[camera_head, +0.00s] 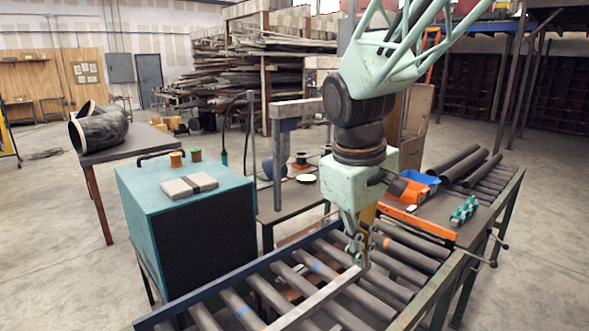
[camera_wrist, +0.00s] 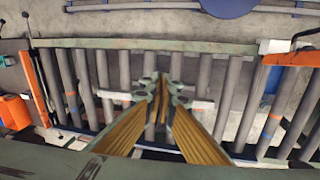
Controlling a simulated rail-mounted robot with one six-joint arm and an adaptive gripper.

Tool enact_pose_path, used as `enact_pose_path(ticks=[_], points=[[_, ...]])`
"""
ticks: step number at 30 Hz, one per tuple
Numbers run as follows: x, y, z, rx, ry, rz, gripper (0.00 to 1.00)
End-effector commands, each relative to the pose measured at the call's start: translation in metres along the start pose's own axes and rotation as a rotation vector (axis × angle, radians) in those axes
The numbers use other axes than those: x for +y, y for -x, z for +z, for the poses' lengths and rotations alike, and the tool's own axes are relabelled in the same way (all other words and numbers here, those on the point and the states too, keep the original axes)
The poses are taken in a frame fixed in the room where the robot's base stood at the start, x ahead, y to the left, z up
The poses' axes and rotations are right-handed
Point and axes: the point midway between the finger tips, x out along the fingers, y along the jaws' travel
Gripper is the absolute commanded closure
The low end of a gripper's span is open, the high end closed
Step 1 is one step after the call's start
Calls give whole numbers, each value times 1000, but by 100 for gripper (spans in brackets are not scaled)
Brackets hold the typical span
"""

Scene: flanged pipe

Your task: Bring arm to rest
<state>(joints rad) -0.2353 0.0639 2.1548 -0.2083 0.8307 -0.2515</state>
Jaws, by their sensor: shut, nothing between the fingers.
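My arm reaches down from the top right of the head view. My gripper (camera_head: 360,262) is shut and empty, pointing down over the roller conveyor (camera_head: 262,292). In the wrist view my gripper (camera_wrist: 164,88) shows its fingertips together above the rollers. A pale flat bar (camera_head: 318,298) lies across the rollers close to the fingertips; I cannot tell if they touch it.
A teal cabinet (camera_head: 190,235) carries spools and a grey block. A dark bent pipe (camera_head: 100,128) lies on a table at left. Pipes (camera_head: 470,165), a blue bin (camera_head: 420,179) and a teal clamp-like part (camera_head: 464,210) are at right. Open floor lies beyond.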

Motion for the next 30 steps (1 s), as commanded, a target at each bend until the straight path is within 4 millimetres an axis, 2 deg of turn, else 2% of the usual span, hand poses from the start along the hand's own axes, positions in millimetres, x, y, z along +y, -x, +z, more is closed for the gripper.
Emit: enact_pose_path(ticks=[11,30], points=[[0,35,54,50,-141,-8,100],[-23,75,144,122,-341,-23,100]])
